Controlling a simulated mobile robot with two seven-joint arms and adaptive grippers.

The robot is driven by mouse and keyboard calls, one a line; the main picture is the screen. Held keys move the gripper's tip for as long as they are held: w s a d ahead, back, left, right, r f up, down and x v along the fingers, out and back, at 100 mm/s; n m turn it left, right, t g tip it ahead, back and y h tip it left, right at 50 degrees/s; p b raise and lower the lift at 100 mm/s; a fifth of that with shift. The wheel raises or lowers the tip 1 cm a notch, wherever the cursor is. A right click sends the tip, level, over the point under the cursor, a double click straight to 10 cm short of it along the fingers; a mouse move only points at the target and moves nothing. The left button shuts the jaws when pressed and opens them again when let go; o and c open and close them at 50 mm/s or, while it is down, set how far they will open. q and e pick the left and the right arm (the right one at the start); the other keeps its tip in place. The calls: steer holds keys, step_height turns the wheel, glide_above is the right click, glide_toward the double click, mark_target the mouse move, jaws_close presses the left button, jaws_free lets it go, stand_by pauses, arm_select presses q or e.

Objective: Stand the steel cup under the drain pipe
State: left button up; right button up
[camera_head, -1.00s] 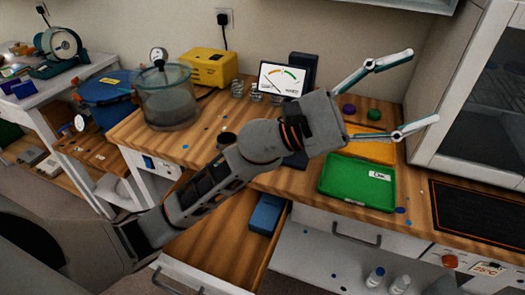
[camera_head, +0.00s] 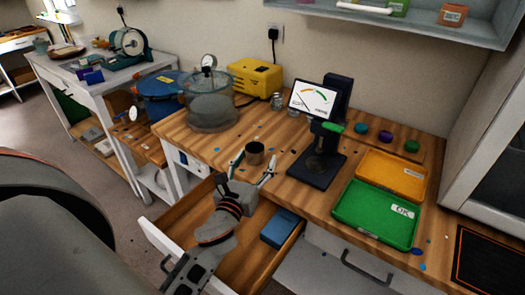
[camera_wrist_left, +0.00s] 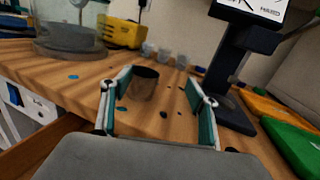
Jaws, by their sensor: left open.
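The steel cup (camera_head: 254,153) looks like a small dark grey open cylinder. It stands upright on the wooden bench, near the front edge above the open drawer. My left gripper (camera_head: 256,166) is open, with its fingers pointing at the cup from the front. In the left wrist view the cup (camera_wrist_left: 145,83) shows between the two fingers (camera_wrist_left: 158,84), closer to the left one; I cannot tell whether it lies between the tips or just beyond them. I cannot make out a drain pipe in these frames. My right gripper is not in view.
The open drawer (camera_head: 165,238) holds a blue box (camera_head: 280,228) below my left arm. A dark gauge stand (camera_head: 316,168) is right of the cup, then green (camera_head: 348,222) and orange (camera_head: 372,185) trays. A glass chamber (camera_head: 212,105) stands behind left.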

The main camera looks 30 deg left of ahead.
mark_target(257, 144)
arm_select(q)
steer(key=shift+s+a+f+n+g+y, duration=0.3)
steer(key=shift+a+f, duration=0.3)
steer(key=shift+f, duration=0.1)
steer(key=shift+w+a+f, duration=0.15)
steer(key=shift+w+a, duration=0.05)
steer(key=shift+w, duration=0.05)
steer(key=shift+x, duration=1.15)
steer(key=x, duration=0.2)
steer(key=a+p+x, duration=0.1)
steer(key=x, duration=0.1)
steer(key=shift+w, duration=0.2)
steer(key=shift+c, duration=1.1)
steer(key=c, duration=1.1)
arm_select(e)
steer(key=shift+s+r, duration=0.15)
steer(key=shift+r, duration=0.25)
